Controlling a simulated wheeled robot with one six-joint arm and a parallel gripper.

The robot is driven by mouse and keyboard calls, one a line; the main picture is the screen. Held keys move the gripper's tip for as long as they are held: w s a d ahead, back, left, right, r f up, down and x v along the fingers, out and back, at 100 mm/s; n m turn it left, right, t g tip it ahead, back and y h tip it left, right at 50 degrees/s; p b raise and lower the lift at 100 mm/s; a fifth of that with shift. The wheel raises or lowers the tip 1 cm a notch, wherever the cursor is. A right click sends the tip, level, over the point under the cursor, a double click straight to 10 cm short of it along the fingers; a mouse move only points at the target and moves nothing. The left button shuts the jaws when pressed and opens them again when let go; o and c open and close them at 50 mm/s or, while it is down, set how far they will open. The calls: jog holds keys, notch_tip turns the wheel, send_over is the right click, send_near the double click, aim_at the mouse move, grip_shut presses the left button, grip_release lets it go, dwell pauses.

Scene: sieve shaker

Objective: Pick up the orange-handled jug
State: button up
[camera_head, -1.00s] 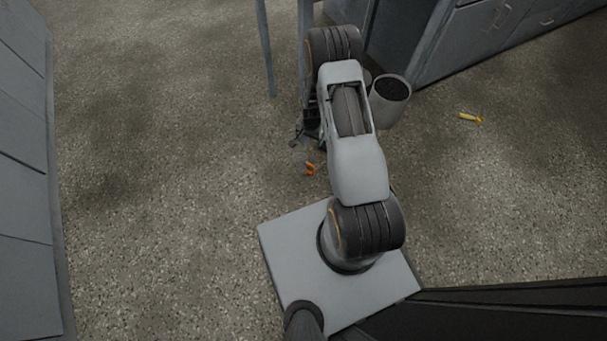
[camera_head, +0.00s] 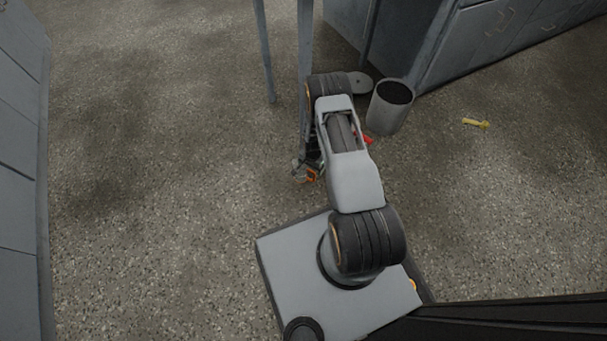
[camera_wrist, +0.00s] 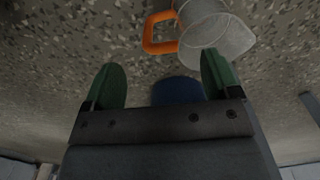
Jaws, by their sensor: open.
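The jug (camera_wrist: 211,32) is a clear, greyish vessel with an orange handle (camera_wrist: 155,33). In the wrist view it is at the top, right of centre, on the speckled floor, with its handle to the left. My gripper (camera_wrist: 166,78) has green fingertips spread wide with nothing held between them. The jug is beyond the fingertips, and the handle is in front of the gap between them. In the head view only the orange handle (camera_head: 311,175) shows clearly beside my gripper; my arm hides part of that area.
A blue round thing (camera_wrist: 178,90) is partly hidden behind my gripper in the wrist view. Table legs (camera_head: 305,60) stand close behind my gripper. Floor on the left is clear.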

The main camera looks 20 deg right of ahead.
aim_at(311, 171)
notch_tip(311, 171, down, 5)
jog(key=b, duration=0.3)
jog(key=shift+w, duration=0.1)
jog(key=c, duration=1.2)
